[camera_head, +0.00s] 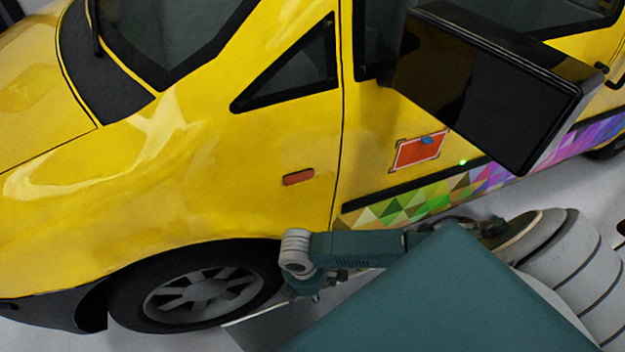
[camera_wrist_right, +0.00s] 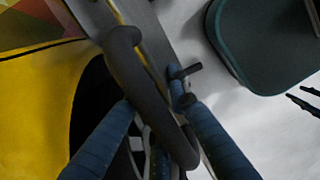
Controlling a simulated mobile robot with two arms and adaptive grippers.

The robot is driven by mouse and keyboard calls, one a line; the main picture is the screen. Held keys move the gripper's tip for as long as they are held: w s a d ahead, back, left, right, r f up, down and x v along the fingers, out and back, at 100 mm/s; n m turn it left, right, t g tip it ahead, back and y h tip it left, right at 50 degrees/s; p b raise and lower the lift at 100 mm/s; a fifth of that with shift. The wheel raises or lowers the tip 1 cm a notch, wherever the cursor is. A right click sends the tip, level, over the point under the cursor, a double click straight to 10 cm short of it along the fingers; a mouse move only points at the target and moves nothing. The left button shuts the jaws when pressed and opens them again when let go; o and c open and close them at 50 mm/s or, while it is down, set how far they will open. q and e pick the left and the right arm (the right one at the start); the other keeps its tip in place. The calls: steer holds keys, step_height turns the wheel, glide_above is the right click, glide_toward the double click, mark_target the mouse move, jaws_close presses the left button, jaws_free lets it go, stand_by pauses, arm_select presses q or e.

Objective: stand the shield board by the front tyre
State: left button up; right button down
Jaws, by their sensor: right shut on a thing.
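The front tyre (camera_head: 125,300) is black around a grey spoked wheel, under the yellow car's front wing. It also shows as a dark arc in the right wrist view (camera_wrist_right: 88,100). My right gripper (camera_head: 316,292) is low beside the car, just right of the tyre. In the wrist view its blue fingers (camera_wrist_right: 160,115) are around a dark grey loop handle (camera_wrist_right: 128,62). The shield board (camera_wrist_right: 150,28) shows as a narrow grey strip behind the handle. My left gripper is out of sight.
The yellow car (camera_head: 200,190) fills the head view. Its black side mirror (camera_head: 490,90) juts out at the upper right. An orange-red card (camera_head: 418,152) with a blue tab is on the door. Pale floor (camera_wrist_right: 245,125) is open beside the car.

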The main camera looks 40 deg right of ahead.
steer(key=shift+f, duration=1.9)
steer(key=shift+b, duration=0.3)
steer(key=c, duration=1.7)
jaws_free()
steer(key=shift+f, duration=0.15)
steer(key=r, duration=0.4)
steer(key=a+r+p, duration=0.1)
steer(key=r, duration=0.7)
steer(key=shift+w+a+r+p, duration=0.1)
steer(key=shift+w+a+p, duration=0.1)
steer(key=shift+p, duration=0.1)
steer(key=shift+s+a, duration=0.1)
steer(key=shift+s, duration=0.05)
